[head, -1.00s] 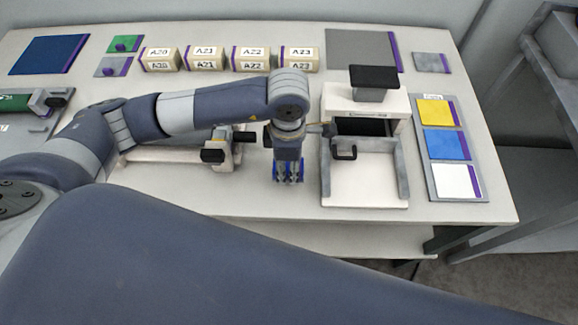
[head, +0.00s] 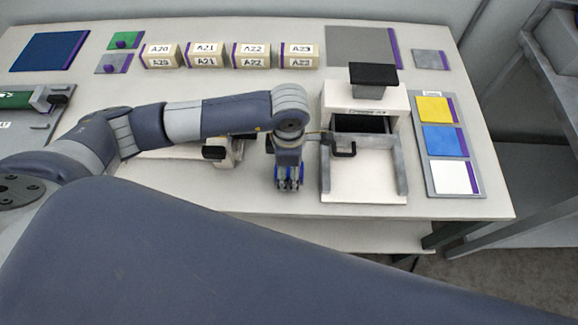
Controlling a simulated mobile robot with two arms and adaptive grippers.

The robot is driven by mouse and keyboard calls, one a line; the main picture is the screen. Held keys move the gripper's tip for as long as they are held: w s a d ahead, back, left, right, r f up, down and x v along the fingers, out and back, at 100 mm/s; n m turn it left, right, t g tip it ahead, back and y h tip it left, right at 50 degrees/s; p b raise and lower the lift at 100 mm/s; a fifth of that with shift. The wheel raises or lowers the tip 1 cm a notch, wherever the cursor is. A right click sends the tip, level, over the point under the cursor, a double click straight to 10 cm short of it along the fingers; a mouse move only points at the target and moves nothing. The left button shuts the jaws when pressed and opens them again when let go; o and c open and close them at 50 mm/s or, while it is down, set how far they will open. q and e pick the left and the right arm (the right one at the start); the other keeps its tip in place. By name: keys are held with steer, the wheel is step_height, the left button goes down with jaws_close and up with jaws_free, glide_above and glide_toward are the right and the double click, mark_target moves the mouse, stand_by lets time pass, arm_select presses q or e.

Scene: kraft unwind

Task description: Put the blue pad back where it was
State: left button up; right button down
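A blue pad (head: 445,141) with a purple edge strip lies flat in the middle of the grey holder (head: 434,186) at the right, between a yellow pad (head: 434,110) and a white pad (head: 453,178). A larger dark blue sheet (head: 45,53) lies at the far left of the table. My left gripper (head: 289,186) points down over the front of the table, just left of the white press-like device (head: 364,190), well away from the blue pad. Blue parts show at its fingers; I cannot tell whether they are open or hold anything. My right gripper is out of view.
Labelled blocks (head: 205,55) stand in a row at the back. A grey panel (head: 360,46) lies behind the device. A second low device (head: 226,150) is partly hidden by my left arm. A shelf rack (head: 530,160) stands to the right. The table's front strip is clear.

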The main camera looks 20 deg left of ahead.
arm_select(q)
steer(key=shift+r, duration=0.5)
step_height(320, 180, up, 11)
steer(key=b, duration=0.2)
steer(key=shift+r, duration=0.15)
stand_by(0.3)
